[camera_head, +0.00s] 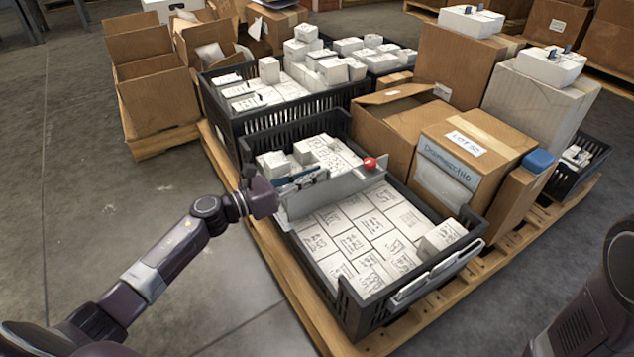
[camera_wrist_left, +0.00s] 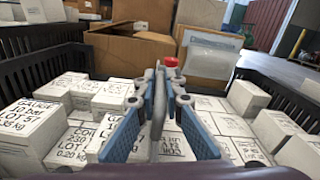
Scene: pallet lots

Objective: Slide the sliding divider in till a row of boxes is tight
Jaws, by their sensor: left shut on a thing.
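The sliding divider (camera_head: 325,195) is a grey upright panel with a red knob (camera_head: 369,163), standing across the black crate (camera_head: 452,229). White marked boxes stand on both sides: a wide layer on the near side (camera_head: 375,230) and a group on the far side (camera_head: 322,152). My left gripper (camera_head: 302,180) is shut on the divider near its left end. In the left wrist view the divider (camera_wrist_left: 158,115) is edge-on between my blue finger pads, with boxes (camera_wrist_left: 95,98) to its left and right. My right gripper is out of view; only a dark part of that arm shows.
Another black crate of white boxes (camera_head: 290,112) stands behind. Cardboard cartons, one labelled (camera_head: 466,160), crowd the right side. Open cartons (camera_head: 150,80) stand at the back left. The wooden pallet (camera_head: 290,290) edges the crate; the floor at left is clear.

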